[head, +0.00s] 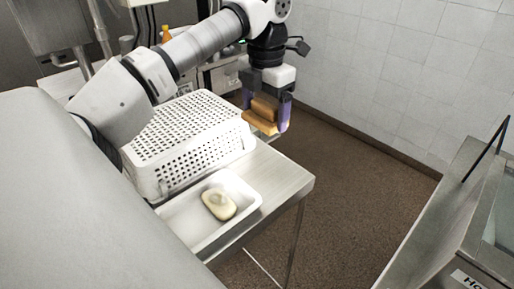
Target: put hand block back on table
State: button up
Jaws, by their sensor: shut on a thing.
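My gripper (266,110) is shut on an orange-brown block (264,108), which is the hand block. The fingers are purple, and the block sits between them. It appears held above or just past the right edge of the metal table (285,176), near the perforated basket; the exact height cannot be told. The table's bare front right corner is visible. The basket and tray cover much of the tabletop.
A white perforated basket (187,140) stands upside down on the table. In front of it is a white tray (187,221) holding a pale oval soap-like object (218,204). Another metal unit (440,230) stands at right. Brown floor (345,195) lies between.

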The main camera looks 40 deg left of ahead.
aim_at(264, 180)
notch_tip(264, 180, down, 18)
jog(key=b, duration=0.8)
jog(key=shift+w, duration=0.1)
jog(key=shift+f+b, duration=0.15)
jog(key=shift+b, duration=0.25)
jog(key=o, duration=0.6)
jog(key=shift+f, duration=0.1)
jog(key=shift+c, duration=0.2)
jog(key=o, duration=0.4)
jog(key=shift+c, duration=0.2)
notch_tip(264, 180, up, 12)
jog(key=p, duration=0.7)
jog(key=shift+r, duration=0.25)
